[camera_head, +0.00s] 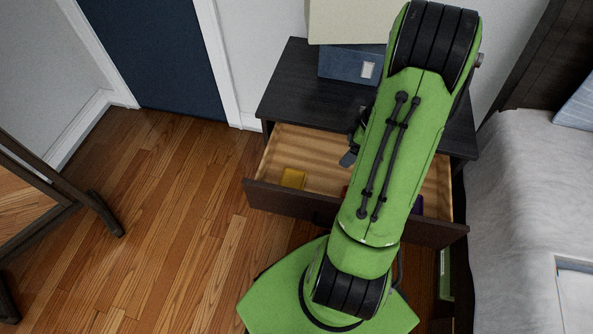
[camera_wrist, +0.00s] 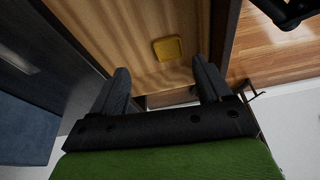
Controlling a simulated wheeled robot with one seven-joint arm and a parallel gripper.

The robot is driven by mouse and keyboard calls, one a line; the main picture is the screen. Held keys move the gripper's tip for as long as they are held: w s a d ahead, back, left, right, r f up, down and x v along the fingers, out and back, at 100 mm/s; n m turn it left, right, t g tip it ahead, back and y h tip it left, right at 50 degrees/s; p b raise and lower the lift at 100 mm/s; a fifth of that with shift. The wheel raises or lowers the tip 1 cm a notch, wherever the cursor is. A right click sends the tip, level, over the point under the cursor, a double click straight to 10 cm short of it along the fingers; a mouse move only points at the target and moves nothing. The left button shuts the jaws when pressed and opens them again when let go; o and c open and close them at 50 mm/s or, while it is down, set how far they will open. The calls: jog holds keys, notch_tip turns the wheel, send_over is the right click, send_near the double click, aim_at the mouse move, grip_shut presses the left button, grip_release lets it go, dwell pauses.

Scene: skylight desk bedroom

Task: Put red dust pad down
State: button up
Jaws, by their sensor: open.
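My gripper (camera_wrist: 162,84) is open in the wrist view, with nothing between its two dark fingers. In the head view one dark fingertip (camera_head: 348,157) shows over the open drawer (camera_head: 330,150), left of my arm. A small reddish sliver (camera_head: 345,190) shows at the arm's left edge inside the drawer; it may be the red dust pad, which is otherwise hidden behind my arm. No red pad shows in the wrist view. A yellow pad (camera_head: 293,178) lies in the left part of the drawer. It also shows beyond the fingers in the wrist view (camera_wrist: 169,49).
The drawer belongs to a dark nightstand (camera_head: 290,85) with a blue box (camera_head: 345,65) on top. A blue-purple item (camera_head: 417,205) shows right of my arm in the drawer. A bed (camera_head: 530,200) stands at the right.

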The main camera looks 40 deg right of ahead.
jog(key=w+a+r+m+h, duration=0.1)
jog(key=w+a+r, duration=0.2)
jog(key=a+r, duration=0.75)
jog(key=s+a+r+m+t+h, duration=0.1)
jog(key=s+a+r+m+t, duration=0.2)
jog(key=s+a+r+m, duration=0.3)
jog(key=s+a+r, duration=0.4)
jog(key=s+a, duration=0.1)
jog(key=a, duration=0.3)
jog(key=shift+s+a+r, duration=0.15)
jog(key=shift+s+r, duration=0.1)
jog(key=shift+s, duration=0.05)
